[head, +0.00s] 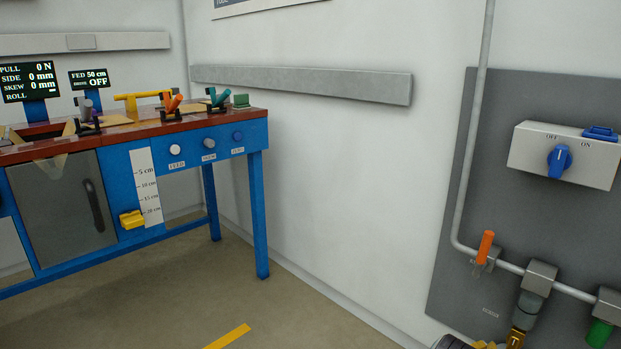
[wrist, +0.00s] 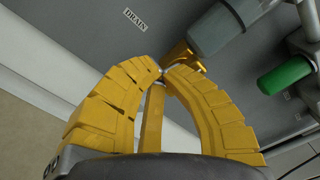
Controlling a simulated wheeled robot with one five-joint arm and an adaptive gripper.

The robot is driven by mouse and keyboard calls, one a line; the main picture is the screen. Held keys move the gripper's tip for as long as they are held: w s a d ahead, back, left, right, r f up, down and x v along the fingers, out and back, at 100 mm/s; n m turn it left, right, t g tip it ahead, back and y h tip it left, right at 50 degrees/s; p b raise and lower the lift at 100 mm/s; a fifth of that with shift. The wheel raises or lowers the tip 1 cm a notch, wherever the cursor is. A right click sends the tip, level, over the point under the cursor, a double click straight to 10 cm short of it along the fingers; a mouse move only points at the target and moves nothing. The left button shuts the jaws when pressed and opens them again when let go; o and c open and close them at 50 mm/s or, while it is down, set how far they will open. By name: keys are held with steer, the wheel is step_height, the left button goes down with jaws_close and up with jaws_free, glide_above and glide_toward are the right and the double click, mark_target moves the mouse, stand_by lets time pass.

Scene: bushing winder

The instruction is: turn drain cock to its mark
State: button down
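The drain cock (wrist: 178,52) is a small brass-yellow fitting under a grey bowl (wrist: 212,30) in the wrist view. It also shows low in the head view (head: 516,339), below the bowl (head: 526,308). My gripper (wrist: 162,73) has yellow fingers that bow outward and come together at the tips, right beside the cock. Its tips also reach the bottom edge of the head view (head: 485,345). A yellow bar shows between the fingers; I cannot tell what it belongs to, or whether the tips touch the cock. I cannot make out the cock's mark. A DRAIN label (wrist: 135,19) is on the panel.
A pipe with an orange lever (head: 486,246) runs above the bowl. A green bowl (wrist: 285,75) hangs to the right. A switch box (head: 565,155) is higher on the grey panel. A blue bench (head: 258,210) stands at the left, with open floor between.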

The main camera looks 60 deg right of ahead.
steer(key=shift+s+d, duration=0.25)
steer(key=shift+d, duration=1)
steer(key=shift+s+d, duration=0.2)
steer(key=shift+d, duration=1.05)
steer(key=shift+w, duration=0.3)
steer(key=shift+w+a+p, duration=0.2)
steer(key=shift+a+p, duration=0.6)
steer(key=shift+a, duration=0.15)
steer(key=shift+w+a+p, duration=0.15)
steer(key=shift+a+p, duration=0.7)
steer(key=shift+a, duration=0.15)
steer(key=shift+w+a+p, duration=0.2)
steer(key=shift+a+p, duration=0.6)
steer(key=shift+a, duration=0.15)
steer(key=shift+f+b, duration=0.1)
steer(key=shift+b, duration=0.3)
steer(key=b, duration=0.2)
steer(key=shift+s+a+f+b, duration=0.15)
steer(key=shift+s+a+b, duration=0.05)
steer(key=shift+a+b, duration=0.15)
